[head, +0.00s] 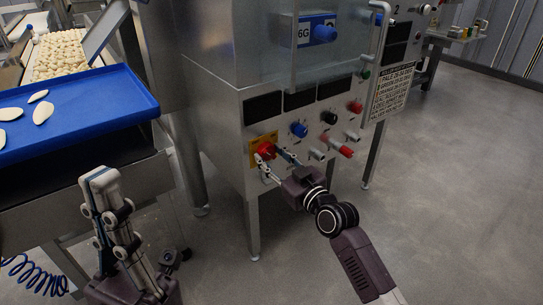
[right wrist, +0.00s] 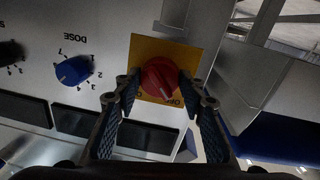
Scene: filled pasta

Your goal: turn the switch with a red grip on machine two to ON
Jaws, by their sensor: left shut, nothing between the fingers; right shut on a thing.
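A red rotary grip (head: 266,150) sits on a yellow plate (head: 254,160) at the lower left of the steel machine's front panel. My right gripper (head: 276,160) is shut on this red grip. The right wrist view shows the red grip (right wrist: 159,77) between its two fingers, on the yellow plate (right wrist: 148,48). Lettering by the grip is partly hidden; part of it looks like "OFF". A lever with a red grip (head: 345,151) sticks out further right on the panel. My left gripper (head: 98,177) is shut and empty, low at the left, away from the panel.
The panel also has a blue knob (head: 299,130) marked DOSE, a black knob (head: 329,118) and another red knob (head: 355,107). A text sign (head: 393,92) hangs at the right. A blue tray (head: 75,118) with pasta pieces stands left. The floor at right is clear.

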